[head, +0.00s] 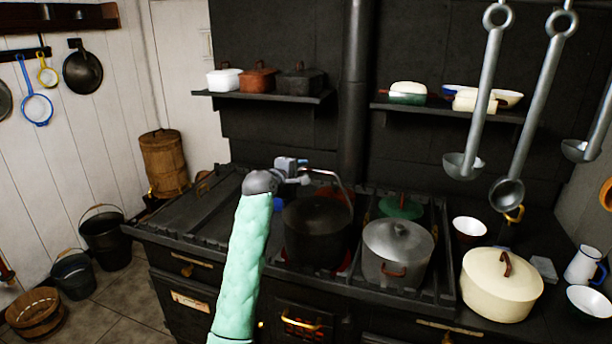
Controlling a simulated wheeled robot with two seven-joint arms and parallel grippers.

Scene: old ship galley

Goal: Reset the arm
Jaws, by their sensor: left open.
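My left arm, in a mint-green sleeve, reaches up from the bottom of the head view over the front of the black stove (225,215). Its gripper (301,170) is small in the picture, open, and appears above the stove top, near the raised handle of a dark pot (316,222). I see nothing held in it. I cannot tell whether it touches the handle. My right gripper is not in view.
A lidded grey pot (398,250) stands right of the dark pot, with a green lid (401,207) behind. A cream pot (501,284) is farther right. Ladles (476,95) hang at upper right. Buckets (105,238) stand at left. The stove's left top is clear.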

